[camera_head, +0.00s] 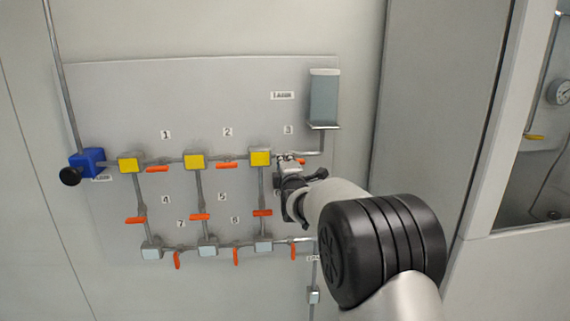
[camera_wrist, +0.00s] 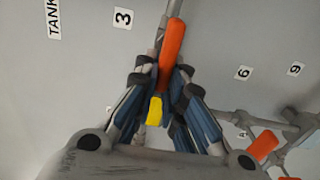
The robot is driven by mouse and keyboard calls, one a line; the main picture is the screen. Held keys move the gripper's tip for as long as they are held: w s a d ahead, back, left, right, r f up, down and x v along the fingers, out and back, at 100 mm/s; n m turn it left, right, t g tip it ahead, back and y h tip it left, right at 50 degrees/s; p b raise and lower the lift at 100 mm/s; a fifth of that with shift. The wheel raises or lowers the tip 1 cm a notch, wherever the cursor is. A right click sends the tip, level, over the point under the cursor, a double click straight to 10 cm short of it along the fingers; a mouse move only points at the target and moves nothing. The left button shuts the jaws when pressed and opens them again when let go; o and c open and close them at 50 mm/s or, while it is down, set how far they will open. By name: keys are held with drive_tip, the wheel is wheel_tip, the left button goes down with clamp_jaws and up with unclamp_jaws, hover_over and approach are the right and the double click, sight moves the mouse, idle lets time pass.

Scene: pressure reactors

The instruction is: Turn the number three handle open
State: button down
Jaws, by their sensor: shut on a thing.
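The number three handle is an orange lever. In the wrist view the handle (camera_wrist: 172,50) lies roughly along its grey pipe, beside the label 3 (camera_wrist: 123,17). My gripper (camera_wrist: 165,78) has its fingers closed around the lever's lower part. In the head view my gripper (camera_head: 285,163) is at the upper right pipe, just right of a yellow block (camera_head: 260,157). It covers most of the handle there, and only a small orange part of the handle (camera_head: 301,161) shows below the label 3 (camera_head: 288,130).
Other orange handles, such as handle two (camera_head: 227,165) and the one below the yellow block (camera_head: 262,212), sit close by on the panel (camera_head: 110,85). A grey tank (camera_head: 323,97) is above right. A blue part with a black knob (camera_head: 70,176) is at far left.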

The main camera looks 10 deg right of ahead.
drive_tip(key=c, duration=1.7)
unclamp_jaws()
drive_tip(key=shift+o, duration=0.2)
drive_tip(key=s, duration=1.2)
